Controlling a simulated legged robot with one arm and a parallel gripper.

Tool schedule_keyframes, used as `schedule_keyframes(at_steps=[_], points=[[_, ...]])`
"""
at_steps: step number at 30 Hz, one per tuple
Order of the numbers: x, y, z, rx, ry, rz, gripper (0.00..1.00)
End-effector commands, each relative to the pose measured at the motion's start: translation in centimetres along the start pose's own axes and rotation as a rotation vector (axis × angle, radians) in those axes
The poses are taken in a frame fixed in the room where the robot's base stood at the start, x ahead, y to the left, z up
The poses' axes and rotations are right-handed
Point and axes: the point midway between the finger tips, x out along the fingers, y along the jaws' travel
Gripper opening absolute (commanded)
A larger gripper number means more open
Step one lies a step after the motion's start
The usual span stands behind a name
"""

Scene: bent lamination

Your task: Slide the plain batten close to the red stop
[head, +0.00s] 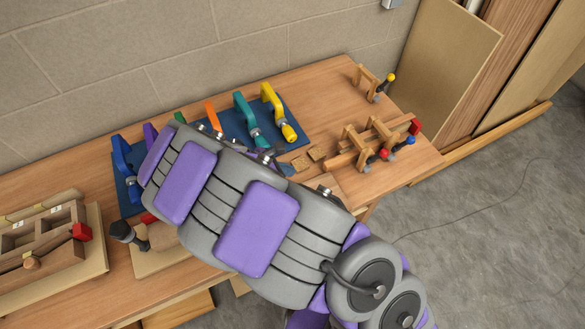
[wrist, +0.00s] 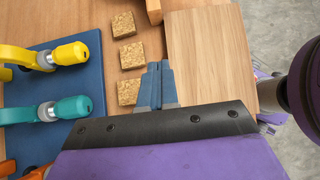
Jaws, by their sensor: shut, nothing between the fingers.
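My gripper shows in the wrist view as two blue-grey fingers (wrist: 155,85) pressed together, empty, beside the cork blocks. In the head view my arm hides most of it. A red block (head: 415,126) sits at the end of a wooden bar at the right of the bench. Another red block (head: 82,232) is on the wooden box at the left. I cannot tell which is the red stop. A plain pale wooden piece (wrist: 210,60) lies right of the fingers in the wrist view, apart from them. I cannot tell whether it is the batten.
Coloured clamps, among them a yellow one (head: 272,105) and a teal one (head: 246,118), lie on a blue mat (head: 293,122). Small cork blocks (wrist: 130,57) lie beside it. Wooden clamps (head: 372,83) stand at the right. The bench (head: 330,84) has clear wood at the back.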

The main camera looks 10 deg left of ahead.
Motion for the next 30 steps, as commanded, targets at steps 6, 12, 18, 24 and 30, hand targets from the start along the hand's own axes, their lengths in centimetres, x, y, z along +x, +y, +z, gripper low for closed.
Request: schedule_keyframes(at_steps=[6, 12, 18, 24, 30], points=[[4.8, -0.4, 0.3, 0.004, 0.002, -0.003, 0.00], [8.5, -0.3, 0.1, 0.005, 0.002, -0.003, 0.00], [10.1, -0.1, 2.0, 0.005, -0.001, -0.003, 0.00], [10.7, -0.2, 2.9, 0.004, 0.000, -0.002, 0.00], [10.9, -0.3, 3.1, 0.004, 0.003, 0.000, 0.00]])
